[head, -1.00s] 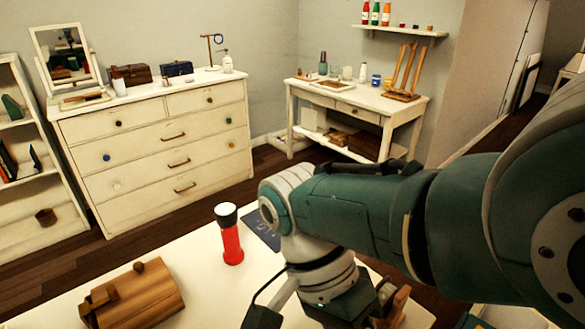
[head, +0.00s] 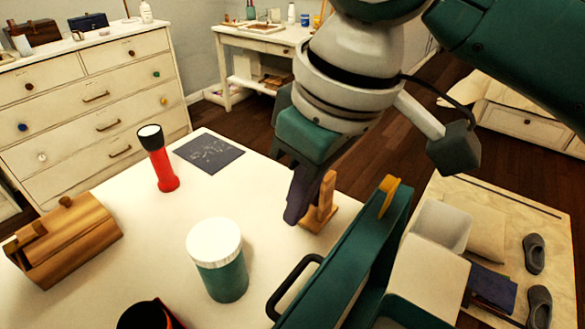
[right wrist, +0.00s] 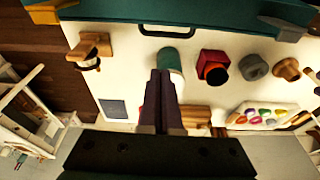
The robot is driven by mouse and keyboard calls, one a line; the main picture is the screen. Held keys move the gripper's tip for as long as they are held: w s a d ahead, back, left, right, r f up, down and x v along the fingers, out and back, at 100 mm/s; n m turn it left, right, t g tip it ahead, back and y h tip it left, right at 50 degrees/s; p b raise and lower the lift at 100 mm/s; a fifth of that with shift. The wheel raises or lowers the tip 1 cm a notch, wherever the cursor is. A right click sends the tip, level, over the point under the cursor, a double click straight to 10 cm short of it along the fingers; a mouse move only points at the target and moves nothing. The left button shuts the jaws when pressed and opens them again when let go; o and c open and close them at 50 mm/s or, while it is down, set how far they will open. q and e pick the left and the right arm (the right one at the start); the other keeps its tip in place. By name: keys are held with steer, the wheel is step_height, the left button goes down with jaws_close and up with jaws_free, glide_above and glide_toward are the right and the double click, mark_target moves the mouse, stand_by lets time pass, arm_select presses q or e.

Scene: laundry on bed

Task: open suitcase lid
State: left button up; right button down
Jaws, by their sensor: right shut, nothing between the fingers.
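My right gripper (head: 298,212) points down above the table, left of the latch and apart from the suitcase. It is shut and empty; its dark fingers show in the right wrist view (right wrist: 163,74). My left gripper is out of view.
On the white table (head: 110,260) are a green jar with white lid (head: 220,270), a red flashlight (head: 162,170), a wooden box (head: 65,240), a dark card (head: 208,153) and a wooden stand (head: 318,208) close beside the right gripper. A red mug (right wrist: 205,58) stands nearer the front.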

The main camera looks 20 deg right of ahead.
mark_target(349, 294)
steer(key=shift+s+d+f+b, duration=0.1)
steer(key=shift+s+d+f, duration=0.1)
steer(key=shift+f, duration=1.35)
steer(key=shift+s+d+f+b, duration=0.1)
steer(key=shift+s+f, duration=0.1)
steer(key=shift+f, duration=1.3)
steer(key=shift+s+d+f+b, duration=0.1)
steer(key=shift+s+f, duration=0.1)
steer(key=shift+f, duration=1.35)
steer(key=shift+r, duration=0.1)
steer(key=s+d+p, duration=0.1)
steer(key=p, duration=0.1)
steer(key=s+d+r+p, duration=0.1)
steer(key=s+p, duration=0.1)
steer(key=s+d+p, duration=0.1)
steer(key=p, duration=0.2)
steer(key=shift+s+d+r, duration=0.25)
steer(key=shift+s+d+f, duration=0.1)
steer(key=shift+s+d, duration=0.1)
steer(key=shift+s, duration=0.05)
steer(key=shift+s+f, duration=0.1)
steer(key=shift+f, duration=0.05)
